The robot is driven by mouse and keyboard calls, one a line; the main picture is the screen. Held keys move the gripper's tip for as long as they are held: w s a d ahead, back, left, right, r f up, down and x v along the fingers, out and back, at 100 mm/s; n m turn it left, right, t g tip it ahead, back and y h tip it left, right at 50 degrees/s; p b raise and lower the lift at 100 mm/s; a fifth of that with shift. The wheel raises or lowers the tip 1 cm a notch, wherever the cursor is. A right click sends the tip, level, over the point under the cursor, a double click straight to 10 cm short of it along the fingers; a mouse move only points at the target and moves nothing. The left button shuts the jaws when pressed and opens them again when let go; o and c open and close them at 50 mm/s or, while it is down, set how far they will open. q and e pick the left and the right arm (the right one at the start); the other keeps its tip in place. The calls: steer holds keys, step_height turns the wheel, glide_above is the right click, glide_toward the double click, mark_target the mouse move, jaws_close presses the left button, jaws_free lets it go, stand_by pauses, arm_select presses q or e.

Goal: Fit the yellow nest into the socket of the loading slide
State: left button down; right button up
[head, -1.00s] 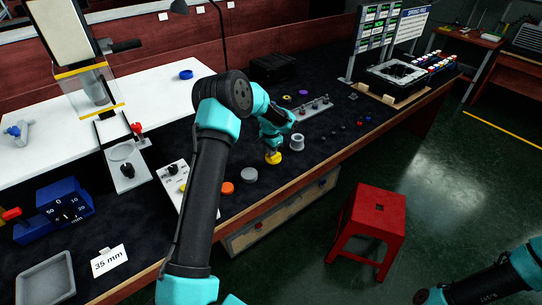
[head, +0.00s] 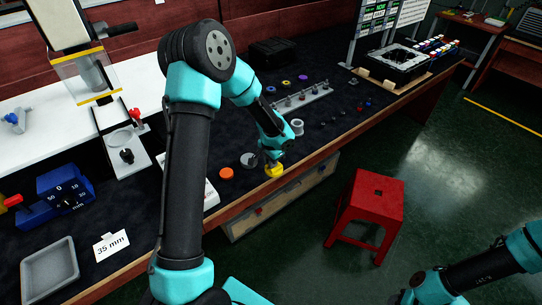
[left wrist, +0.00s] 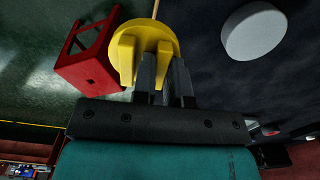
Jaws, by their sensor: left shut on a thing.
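The yellow nest (head: 274,171) is a small round piece at the tip of my left gripper (head: 270,157), by the bench's front edge. In the left wrist view the yellow nest (left wrist: 140,48) shows a round plate with upright ribs, and my left gripper (left wrist: 163,75) is shut on it. The loading slide (head: 128,160) lies far to the left of the nest, with a pale round socket (head: 119,138) and a black knob. My right arm shows at the lower right, but its gripper is out of view.
A grey disc (head: 249,160) and an orange disc (head: 226,173) lie left of the nest. A white control box (head: 209,196) is partly behind my left arm. A grey tray (head: 50,272) and a "35 mm" card (head: 112,245) are at the left. A red stool (head: 368,205) stands on the floor.

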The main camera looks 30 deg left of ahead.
arm_select(q)
steer(key=shift+d, duration=0.1)
stand_by(0.5)
steer(key=w+d+r, duration=0.2)
steer(key=w+d, duration=0.4)
steer(key=d, duration=0.1)
steer(key=w+d+r, duration=0.3)
steer(key=w+d, duration=0.4)
steer(key=shift+d, duration=0.15)
